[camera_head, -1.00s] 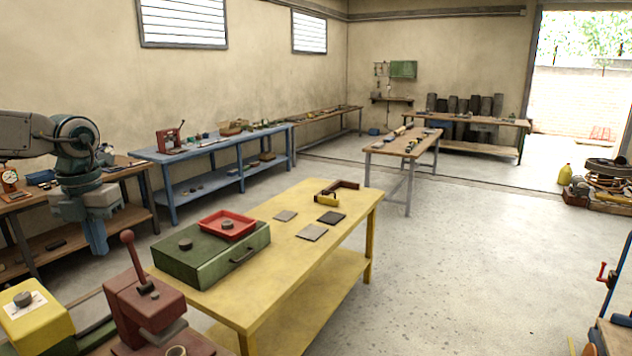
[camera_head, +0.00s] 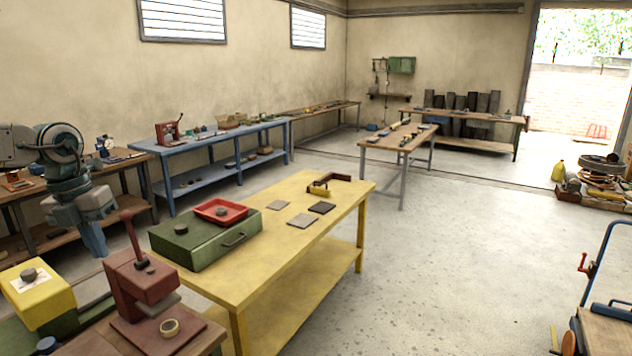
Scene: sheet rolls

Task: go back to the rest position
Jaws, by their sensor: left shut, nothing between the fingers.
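My left arm comes in at the left edge of the picture. My left gripper (camera_head: 95,240) points downward, with its blue fingers together and nothing between them. It appears in front of the wooden bench (camera_head: 140,216) at the left, to the left of the yellow table (camera_head: 290,262). It touches nothing that I can see. My right gripper is not in view.
A green case (camera_head: 205,243) with a red tray (camera_head: 223,211) sits on the yellow table. A red press (camera_head: 140,283) and a yellow box (camera_head: 40,297) stand in front. A blue-framed cart (camera_head: 600,270) is at the right. The floor (camera_head: 450,270) between is clear.

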